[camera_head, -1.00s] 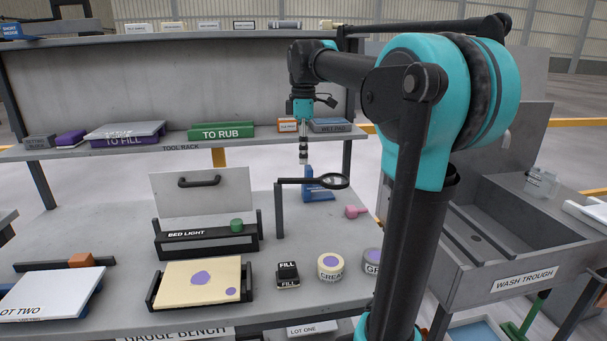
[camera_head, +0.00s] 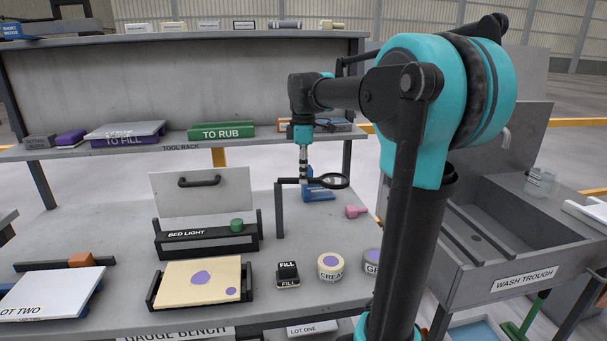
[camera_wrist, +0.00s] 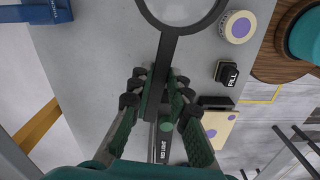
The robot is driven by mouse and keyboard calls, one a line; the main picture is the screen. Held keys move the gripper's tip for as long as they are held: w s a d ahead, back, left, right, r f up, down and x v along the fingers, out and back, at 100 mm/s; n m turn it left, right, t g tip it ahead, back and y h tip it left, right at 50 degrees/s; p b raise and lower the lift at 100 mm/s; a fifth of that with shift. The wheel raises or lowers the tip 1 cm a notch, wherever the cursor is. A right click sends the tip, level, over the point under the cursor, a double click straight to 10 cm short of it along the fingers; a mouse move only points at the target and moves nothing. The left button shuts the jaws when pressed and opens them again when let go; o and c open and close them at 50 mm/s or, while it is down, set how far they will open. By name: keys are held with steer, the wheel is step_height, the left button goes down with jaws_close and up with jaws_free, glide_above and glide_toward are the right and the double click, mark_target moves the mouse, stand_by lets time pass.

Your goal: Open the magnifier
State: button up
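The magnifier is a round lens in a black ring (camera_head: 333,181) at the right end of a flat black arm. The arm joins the top of a dark upright post (camera_head: 279,210) on the bench. In the wrist view the ring (camera_wrist: 184,12) is at the top and the black arm runs down from it. My gripper (camera_head: 304,174) points straight down at the magnifier arm, left of the lens. In the wrist view my gripper (camera_wrist: 160,88) is open, with the magnifier arm between its fingers. Whether either pad touches the arm, I cannot tell.
A blue stand (camera_head: 319,194) is behind the lens, with a pink object (camera_head: 356,211) to its right. The bed light (camera_head: 205,238) stands left of the post. A FILL block (camera_head: 288,275) and round tins (camera_head: 330,267) are in front.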

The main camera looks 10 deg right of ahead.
jaws_close()
steer(key=shift+s, duration=0.1)
steer(key=s+a+m, duration=0.5)
steer(key=a+m, duration=0.6)
steer(key=m, duration=1.1)
steer(key=shift+a, duration=0.25)
stand_by(0.6)
